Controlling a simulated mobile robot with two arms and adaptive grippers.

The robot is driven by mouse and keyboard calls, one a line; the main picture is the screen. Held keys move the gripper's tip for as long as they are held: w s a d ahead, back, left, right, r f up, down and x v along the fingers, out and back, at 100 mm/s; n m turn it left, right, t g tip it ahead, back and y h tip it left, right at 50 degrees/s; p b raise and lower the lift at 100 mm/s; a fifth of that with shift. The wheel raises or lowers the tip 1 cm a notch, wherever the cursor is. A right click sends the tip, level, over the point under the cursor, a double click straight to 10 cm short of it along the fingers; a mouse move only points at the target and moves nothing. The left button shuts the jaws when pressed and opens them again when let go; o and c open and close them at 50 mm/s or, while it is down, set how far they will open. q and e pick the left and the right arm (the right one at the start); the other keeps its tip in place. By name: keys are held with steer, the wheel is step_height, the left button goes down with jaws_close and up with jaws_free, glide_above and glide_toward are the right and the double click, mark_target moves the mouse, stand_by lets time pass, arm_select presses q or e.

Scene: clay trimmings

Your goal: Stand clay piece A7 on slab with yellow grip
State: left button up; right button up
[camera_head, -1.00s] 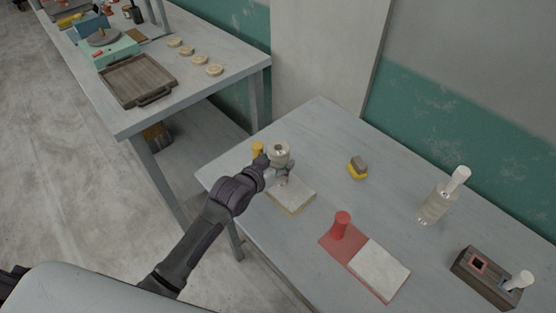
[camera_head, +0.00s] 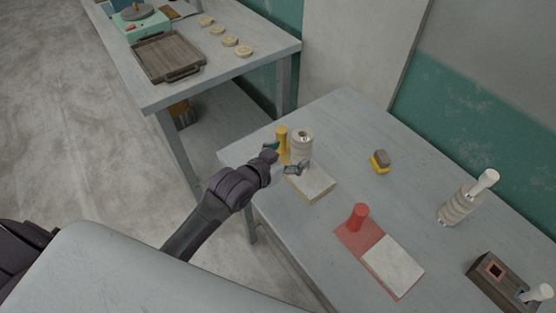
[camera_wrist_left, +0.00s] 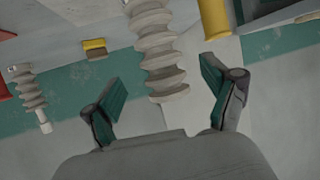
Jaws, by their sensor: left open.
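A pale ribbed clay piece (camera_head: 303,150) stands upright on the back part of the slab with yellow grip (camera_head: 312,189). Its yellow grip (camera_head: 281,135) rises just left of the piece. I cannot read a label on the piece. My left gripper (camera_head: 285,158) is open, in front of the piece, with one finger on each side. In the left wrist view the ribbed piece (camera_wrist_left: 160,50) shows upside down beyond and between the spread fingers (camera_wrist_left: 162,78), with clear gaps at both sides. The yellow grip (camera_wrist_left: 215,18) is at its right there.
A slab with a red grip (camera_head: 358,218) lies to the right. A second ribbed piece with a white neck (camera_head: 460,204) stands farther right. A dark wooden holder (camera_head: 497,283) is at the right. A tray (camera_head: 170,60) sits on the other table.

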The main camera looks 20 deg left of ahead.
arm_select(q)
steer(key=v, duration=0.5)
steer(key=shift+s+a+r, duration=0.15)
steer(key=shift+s+r, duration=0.05)
steer(key=shift+s, duration=0.1)
steer(key=s+a+f+n+g+y, duration=0.15)
steer(key=s+f+g, duration=0.3)
steer(key=s, duration=0.65)
steer(key=s+a+f+g+y, duration=0.25)
steer(key=s+f+g, duration=0.2)
steer(key=s, duration=0.65)
step_height(320, 180, down, 26)
steer(key=s+g, duration=0.2)
steer(key=s+a+f, duration=0.3)
steer(key=s+f, duration=1.2)
steer(key=shift+s+f+g, duration=0.25)
steer(key=shift+s+g, duration=0.15)
